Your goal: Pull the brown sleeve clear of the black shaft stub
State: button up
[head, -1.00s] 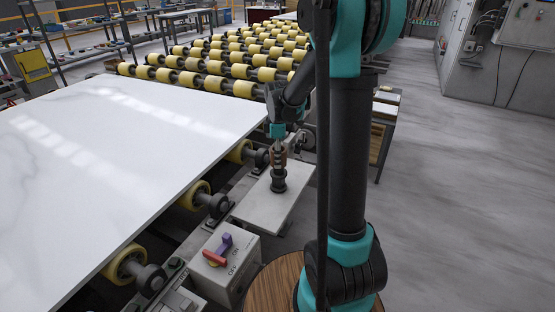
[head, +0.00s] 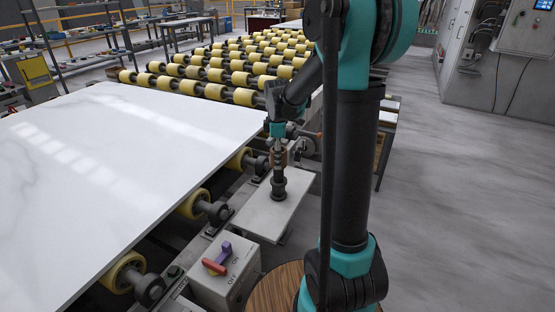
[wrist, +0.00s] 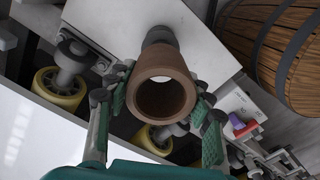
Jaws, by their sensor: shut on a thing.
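The brown sleeve (wrist: 160,58) is a short hollow tube, seen open end first in the wrist view. My gripper (wrist: 160,97) is shut on it, with a green-padded finger on each side. In the head view, the sleeve (head: 279,158) is upright in my gripper (head: 278,150), above the black shaft stub (head: 279,183). The stub stands on a flat plate, and its dark end also shows behind the sleeve in the wrist view (wrist: 158,35).
A white stone slab (head: 120,150) lies left on yellow rollers (head: 195,203). The grey plate (head: 262,218) bears the stub. A switch box with a red and purple handle (head: 222,270) stands in front. A wooden barrel (wrist: 270,50) is close by. Open floor lies right.

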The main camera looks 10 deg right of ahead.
notch_tip(320, 180, up, 6)
dwell(1.0)
jog(key=shift+s, duration=0.1)
